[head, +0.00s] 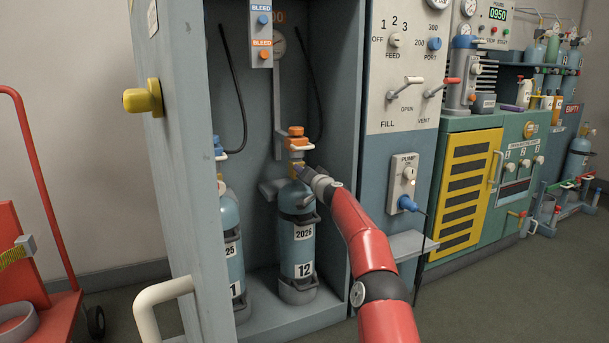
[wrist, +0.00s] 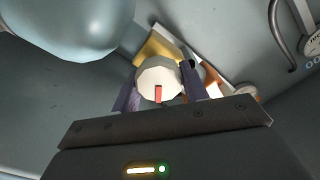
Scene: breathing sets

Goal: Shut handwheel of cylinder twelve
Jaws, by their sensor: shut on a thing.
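Cylinder twelve (head: 297,245) is a blue-grey bottle with a "12" label, standing upright in the open cabinet. Its valve, with an orange fitting (head: 296,133) on top, is above its shoulder. My gripper (head: 302,172) is at the valve, reaching in from the right, and hides the handwheel in the head view. In the wrist view, the pale, faceted round handwheel (wrist: 158,74) with a red mark sits between the two purple fingers of my gripper (wrist: 159,88). The fingers are shut on it. A yellow valve part (wrist: 160,46) shows behind it.
Another cylinder (head: 231,235) stands left of twelve, partly behind the open cabinet door (head: 180,200). Black hoses (head: 318,90) hang inside. The fill panel (head: 402,70) and a shelf (head: 412,243) are right of the cabinet. A red cart (head: 25,250) stands far left.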

